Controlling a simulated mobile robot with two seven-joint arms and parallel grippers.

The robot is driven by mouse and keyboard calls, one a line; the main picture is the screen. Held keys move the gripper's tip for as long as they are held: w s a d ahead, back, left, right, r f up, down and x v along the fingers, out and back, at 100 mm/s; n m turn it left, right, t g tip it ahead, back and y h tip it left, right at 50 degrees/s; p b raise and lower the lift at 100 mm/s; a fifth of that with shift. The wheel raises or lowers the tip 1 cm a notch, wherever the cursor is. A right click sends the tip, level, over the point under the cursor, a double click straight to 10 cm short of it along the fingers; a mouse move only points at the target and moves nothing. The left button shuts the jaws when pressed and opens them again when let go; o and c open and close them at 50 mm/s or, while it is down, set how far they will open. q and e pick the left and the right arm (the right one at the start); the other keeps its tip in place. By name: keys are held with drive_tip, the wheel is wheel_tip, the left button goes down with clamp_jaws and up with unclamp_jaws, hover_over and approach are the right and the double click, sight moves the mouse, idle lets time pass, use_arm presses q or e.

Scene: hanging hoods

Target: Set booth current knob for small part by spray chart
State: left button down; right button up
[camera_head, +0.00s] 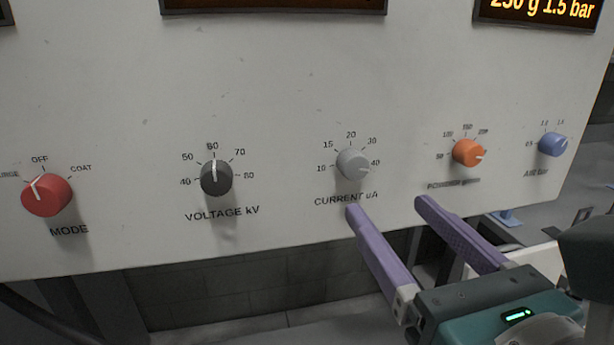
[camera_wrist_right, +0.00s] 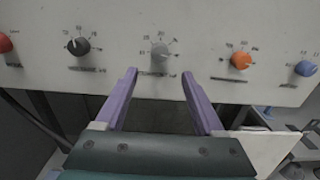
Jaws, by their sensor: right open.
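The grey current knob (camera_head: 352,164) is on the pale panel, above the label CURRENT uA, with scale marks 10, 15, 20, 30 and 40. Its light pointer seems to face right, near 40. It also shows in the right wrist view (camera_wrist_right: 159,53), ahead of and between the finger lines. My right gripper (camera_head: 387,208) is open and empty, with two purple fingers reaching up from the lower right. Its tips are below the knob, apart from it. In the wrist view, the open fingers (camera_wrist_right: 159,75) frame the area below the knob. No spray chart is recognisable. My left gripper is out of view.
On the panel (camera_head: 280,80) are a red mode knob (camera_head: 47,195) left of OFF, a dark voltage knob (camera_head: 216,178) at 60, an orange powder knob (camera_head: 467,153) and a blue air knob (camera_head: 552,144). A display (camera_head: 540,12) reads 250 g 1.5 bar.

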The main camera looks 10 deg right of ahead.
sight(357, 171)
drive_tip(key=w, duration=0.4)
drive_tip(key=w+p, duration=0.1)
drive_tip(key=w, duration=0.3)
drive_tip(key=shift+w+a+r, duration=0.1)
drive_tip(key=shift+w+a, duration=0.1)
drive_tip(key=shift+c, duration=0.4)
clamp_jaws()
